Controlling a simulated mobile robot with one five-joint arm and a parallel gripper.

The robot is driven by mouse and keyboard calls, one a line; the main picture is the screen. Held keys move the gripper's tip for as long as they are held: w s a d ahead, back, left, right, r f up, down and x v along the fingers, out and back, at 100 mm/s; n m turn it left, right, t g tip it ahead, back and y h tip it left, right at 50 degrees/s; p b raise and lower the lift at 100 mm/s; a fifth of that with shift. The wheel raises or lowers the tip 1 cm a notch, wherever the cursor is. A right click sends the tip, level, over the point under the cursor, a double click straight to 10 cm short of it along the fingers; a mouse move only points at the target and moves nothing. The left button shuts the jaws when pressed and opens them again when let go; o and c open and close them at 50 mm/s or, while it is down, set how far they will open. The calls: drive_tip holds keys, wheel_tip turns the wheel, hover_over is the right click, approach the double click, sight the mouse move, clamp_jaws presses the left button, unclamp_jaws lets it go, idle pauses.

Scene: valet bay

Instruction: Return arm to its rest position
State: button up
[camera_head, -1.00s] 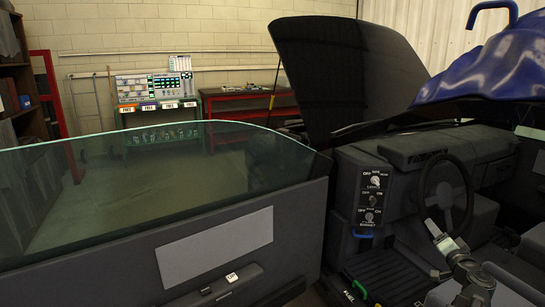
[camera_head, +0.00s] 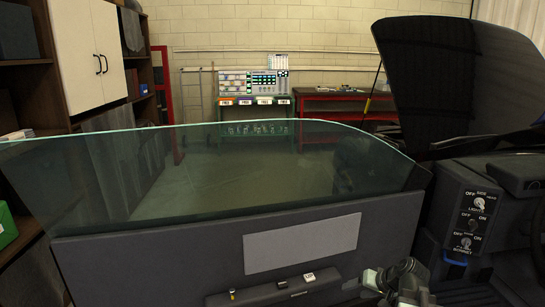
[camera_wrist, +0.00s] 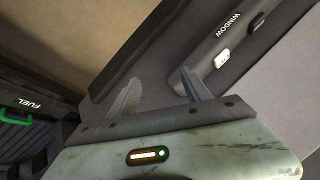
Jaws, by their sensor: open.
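My arm (camera_head: 400,283) shows at the bottom right of the head view, close to the car door's armrest; its fingertips are hard to make out there. In the wrist view my gripper (camera_wrist: 158,88) is open, with two grey fingers apart and nothing between them. The right finger is near the armrest panel marked WINDOW (camera_wrist: 212,68), which carries a white switch (camera_wrist: 222,59) and a dark switch (camera_wrist: 255,22). I cannot tell whether the finger touches it.
The car door (camera_head: 150,262) with its raised glass (camera_head: 240,165) fills the front. To the right are a switch panel (camera_head: 472,218) and blue handle (camera_head: 455,261). A green handle (camera_wrist: 16,116) lies by the FUEL label in the wrist view. Shelves (camera_head: 30,85) stand at left.

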drive_tip(key=s+a+f+n+g+h, duration=0.2)
drive_tip(key=s+a+f+g, duration=0.15)
drive_tip(key=a, duration=0.45)
drive_tip(key=s+a+f+n+g+h, duration=0.1)
drive_tip(key=s+a+f+g+h, duration=0.2)
drive_tip(key=a, duration=0.6)
wheel_tip(320, 180, up, 26)
drive_tip(key=s+y+p, duration=0.1)
drive_tip(key=p, duration=2.4)
drive_tip(key=shift+s, duration=0.3)
